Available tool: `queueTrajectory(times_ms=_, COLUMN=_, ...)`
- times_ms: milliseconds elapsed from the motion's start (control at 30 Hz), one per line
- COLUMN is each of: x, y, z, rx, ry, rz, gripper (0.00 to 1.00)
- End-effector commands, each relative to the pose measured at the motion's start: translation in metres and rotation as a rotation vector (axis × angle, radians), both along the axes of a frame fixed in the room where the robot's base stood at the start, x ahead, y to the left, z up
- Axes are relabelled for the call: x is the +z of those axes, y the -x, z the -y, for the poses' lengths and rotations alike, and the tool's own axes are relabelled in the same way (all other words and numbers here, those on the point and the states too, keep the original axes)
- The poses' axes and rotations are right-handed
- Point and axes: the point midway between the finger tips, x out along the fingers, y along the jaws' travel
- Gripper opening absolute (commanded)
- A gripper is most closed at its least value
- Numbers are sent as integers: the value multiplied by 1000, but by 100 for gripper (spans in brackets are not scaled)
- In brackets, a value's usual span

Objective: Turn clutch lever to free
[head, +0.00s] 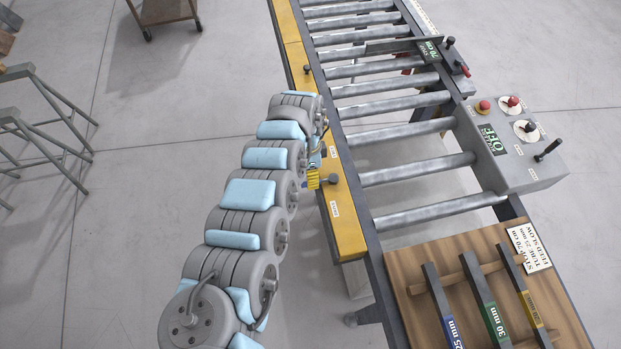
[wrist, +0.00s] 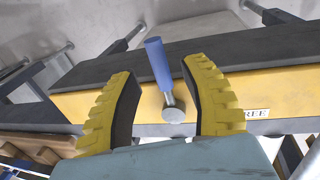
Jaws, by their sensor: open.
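The clutch lever (wrist: 159,66) has a blue handle on a round metal pivot at the yellow side rail. In the wrist view it stands between the two yellow ribbed fingers of my gripper (wrist: 165,95), with a gap on each side. The handle leans slightly left, away from the FREE label (wrist: 254,114) on the right. In the head view my gripper (head: 314,180) is beside the rail, and the lever's round pivot (head: 333,179) shows just right of it. The handle is mostly hidden there by my gripper. My gripper is open and holds nothing.
The roller conveyor (head: 415,168) lies right of the yellow rail (head: 343,220). A control box (head: 520,160) with knobs stands on its far side. A wooden board (head: 409,285) with several labelled bars lies at the near end. Floor left of the rail is clear around my arm.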

Motion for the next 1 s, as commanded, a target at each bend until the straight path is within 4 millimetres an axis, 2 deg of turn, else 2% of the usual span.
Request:
queueTrajectory(times_ms=200, x=-18, y=4, z=1, rx=1, ry=-1, rz=-1, gripper=45)
queueTrajectory(times_ms=567, x=-22, y=4, z=0, rx=0, ry=-1, rz=1, gripper=45)
queueTrajectory(times_ms=733, x=-21, y=4, z=0, rx=0, ry=-1, rz=0, gripper=0)
queueTrajectory(times_ms=1000, x=-22, y=4, z=0, rx=1, ry=-1, rz=0, gripper=0)
